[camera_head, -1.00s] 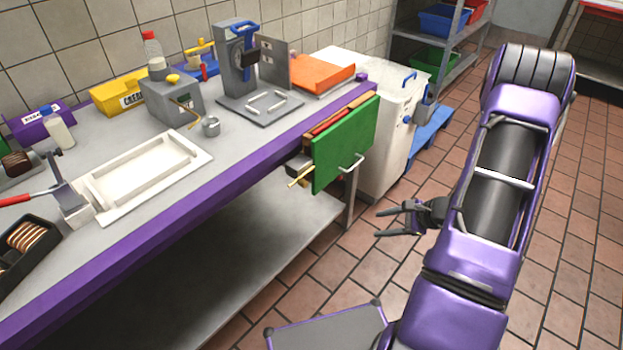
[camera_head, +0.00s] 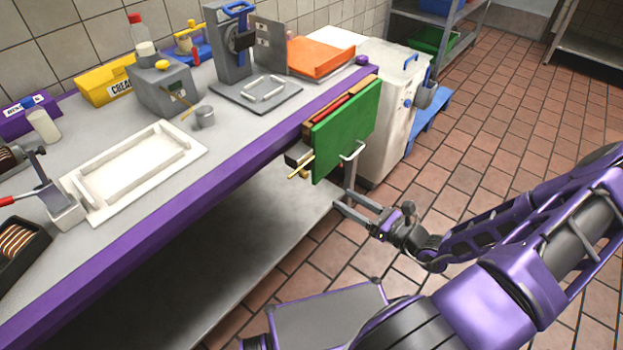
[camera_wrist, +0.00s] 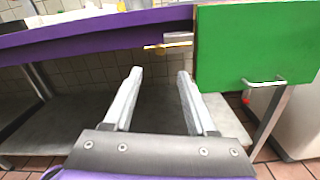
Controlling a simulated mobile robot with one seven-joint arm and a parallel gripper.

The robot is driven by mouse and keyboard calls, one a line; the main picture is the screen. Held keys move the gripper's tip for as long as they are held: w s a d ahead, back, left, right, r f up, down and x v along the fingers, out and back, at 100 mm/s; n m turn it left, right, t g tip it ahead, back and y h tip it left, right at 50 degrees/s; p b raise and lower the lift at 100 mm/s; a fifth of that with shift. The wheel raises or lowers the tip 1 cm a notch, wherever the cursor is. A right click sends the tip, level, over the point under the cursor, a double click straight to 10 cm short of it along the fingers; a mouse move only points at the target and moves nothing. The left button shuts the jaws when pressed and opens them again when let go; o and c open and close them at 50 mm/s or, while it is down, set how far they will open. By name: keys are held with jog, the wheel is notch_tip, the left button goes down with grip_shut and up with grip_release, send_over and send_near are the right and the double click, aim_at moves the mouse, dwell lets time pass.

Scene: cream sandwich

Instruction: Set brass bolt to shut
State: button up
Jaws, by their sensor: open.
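The brass bolt (camera_head: 301,168) is a thin yellow rod under the purple counter edge, beside a small dark block and the left edge of a green panel (camera_head: 346,132). In the wrist view the bolt (camera_wrist: 167,45) lies roughly level below the counter edge, left of the green panel (camera_wrist: 255,45). Whether it is shot or drawn back I cannot tell. My gripper (camera_head: 347,199) is open and empty, apart from the bolt and below and in front of the panel. In the wrist view its two fingers (camera_wrist: 160,75) point toward the bolt, which is ahead and above the fingertips.
The panel has a grey bar handle (camera_head: 353,152) sticking out near my gripper. The counter's purple edge (camera_head: 180,215) runs above a lower grey shelf (camera_head: 225,255). A white bin (camera_head: 392,110) stands right of the panel. The tiled floor (camera_head: 480,140) is open at right.

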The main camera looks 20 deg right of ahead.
aim_at(307, 177)
jog(key=x, duration=1.2)
jog(key=shift+b, duration=0.4)
jog(key=shift+c, duration=0.2)
grip_shut()
dwell(0.5)
